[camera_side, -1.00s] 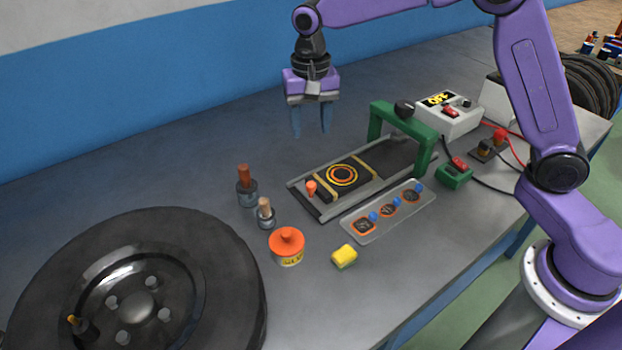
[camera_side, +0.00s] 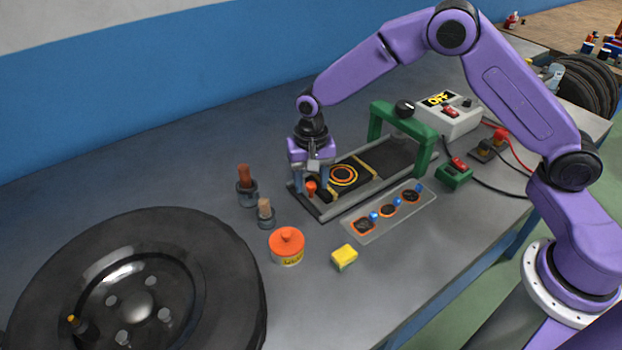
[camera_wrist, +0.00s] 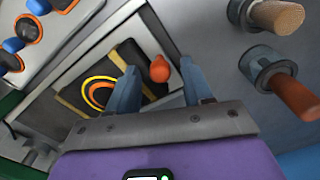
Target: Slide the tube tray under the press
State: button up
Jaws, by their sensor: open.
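The tube tray (camera_side: 358,167) is a dark slab with orange and yellow rings and yellow bands, lying between metal rails. Its orange knob (camera_side: 311,187) stands at the near-left end. The press is a green arch (camera_side: 432,138) with a black knob on top, spanning the rails to the right of the tray. My gripper (camera_side: 305,188) is low over the tray's knob end. In the wrist view, the open fingers of my gripper (camera_wrist: 158,72) lie on either side of the orange knob (camera_wrist: 160,69), with gaps visible. Finger contact with the base is hard to tell.
A clear tray of patches (camera_side: 375,215) lies in front of the rails. Two brush-like tools in holders (camera_side: 246,190), an orange-lidded tin (camera_side: 287,248), a yellow block (camera_side: 344,257) and a large wheel (camera_side: 140,290) are left and front. A control box (camera_side: 452,115) stands behind.

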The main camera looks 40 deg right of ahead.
aim_at(363, 163)
jog(key=shift+f, duration=0.1)
grip_shut()
jog(key=d, duration=1.6)
jog(key=shift+d, duration=0.2)
grip_release()
notch_tip(363, 163, up, 18)
jog(key=shift+f, duration=0.25)
